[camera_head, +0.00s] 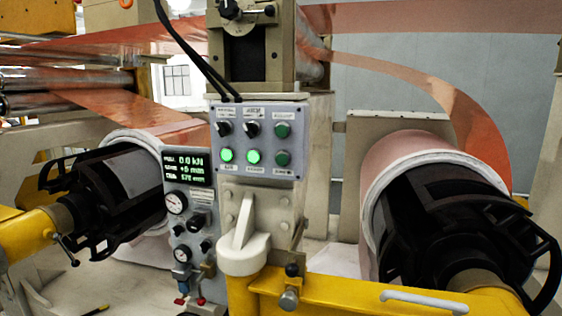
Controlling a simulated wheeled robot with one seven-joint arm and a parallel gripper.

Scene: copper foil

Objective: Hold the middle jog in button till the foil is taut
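A grey control panel (300,180) stands at the centre of the machine. It has two black selector knobs and a dark green button in its top row. Its bottom row has a lit green left button (226,155), a lit green middle button (254,157) and a dark green right button (282,159). The button labels are too small to read surely. The copper foil (435,88) curves slackly down onto the right roll (400,150). A display (188,166) reads 0.0 kN on its top line. My gripper does not show.
A gauge panel (190,220) with dials and small knobs stands left of the control panel. A pale lever (243,240) sticks out below it. Black roll chucks (120,190) flank both sides, and a yellow rail (340,296) crosses in front. Black cables hang above the panel.

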